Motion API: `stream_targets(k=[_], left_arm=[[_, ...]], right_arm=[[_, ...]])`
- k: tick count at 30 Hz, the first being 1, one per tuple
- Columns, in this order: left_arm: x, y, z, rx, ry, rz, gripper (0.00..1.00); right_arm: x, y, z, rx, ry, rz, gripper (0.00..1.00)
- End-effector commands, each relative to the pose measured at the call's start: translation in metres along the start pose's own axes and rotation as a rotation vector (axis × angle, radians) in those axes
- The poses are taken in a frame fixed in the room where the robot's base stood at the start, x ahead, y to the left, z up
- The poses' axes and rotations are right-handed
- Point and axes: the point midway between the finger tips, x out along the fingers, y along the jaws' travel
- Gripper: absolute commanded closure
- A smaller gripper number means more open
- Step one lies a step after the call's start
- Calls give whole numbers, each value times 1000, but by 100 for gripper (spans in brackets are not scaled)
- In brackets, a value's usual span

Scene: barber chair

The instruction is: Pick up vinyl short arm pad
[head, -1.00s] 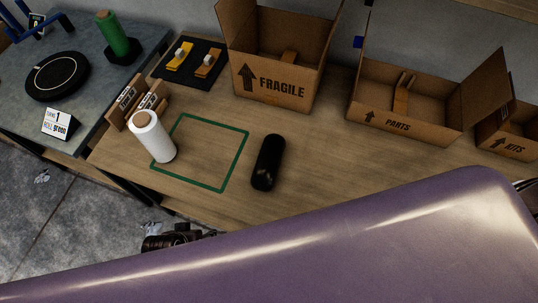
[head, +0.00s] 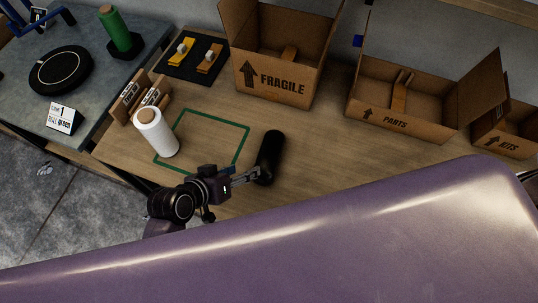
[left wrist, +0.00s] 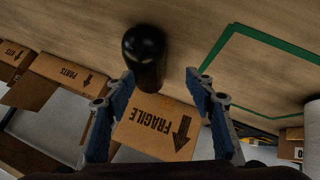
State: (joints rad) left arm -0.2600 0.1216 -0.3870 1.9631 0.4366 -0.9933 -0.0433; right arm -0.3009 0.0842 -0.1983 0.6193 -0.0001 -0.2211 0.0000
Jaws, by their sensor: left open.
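The vinyl short arm pad is a black rounded cylinder (head: 271,150) lying on the wooden table, just right of the green outlined square. In the left wrist view the black pad (left wrist: 145,52) lies ahead of the fingers, its near part between the two fingertip lines. My left gripper (head: 256,175) is at the pad's near end in the head view. In the left wrist view the left gripper (left wrist: 160,78) is open with blue-lined fingers spread and nothing held. Whether a finger touches the pad is unclear. My right gripper is not in view.
A white roll (head: 156,134) stands at the left of the green outline (head: 207,114). Cardboard boxes marked FRAGILE (head: 272,83), PARTS (head: 402,123) and KITS (head: 508,141) line the back. The table right of the pad is clear. A large purple surface of mine fills the foreground.

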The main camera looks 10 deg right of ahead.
Motion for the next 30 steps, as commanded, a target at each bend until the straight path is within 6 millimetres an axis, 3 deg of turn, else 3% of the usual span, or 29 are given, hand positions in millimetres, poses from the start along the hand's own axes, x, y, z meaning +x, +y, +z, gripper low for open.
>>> stream_targets(k=[7, 19, 30], left_arm=[[31, 20, -18, -19, 57, 77, 50], [60, 22, -20, -19, 59, 79, 50], [100, 23, -21, -19, 60, 77, 50]], right_arm=[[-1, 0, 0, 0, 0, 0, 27], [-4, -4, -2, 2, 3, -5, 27], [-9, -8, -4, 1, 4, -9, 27]])
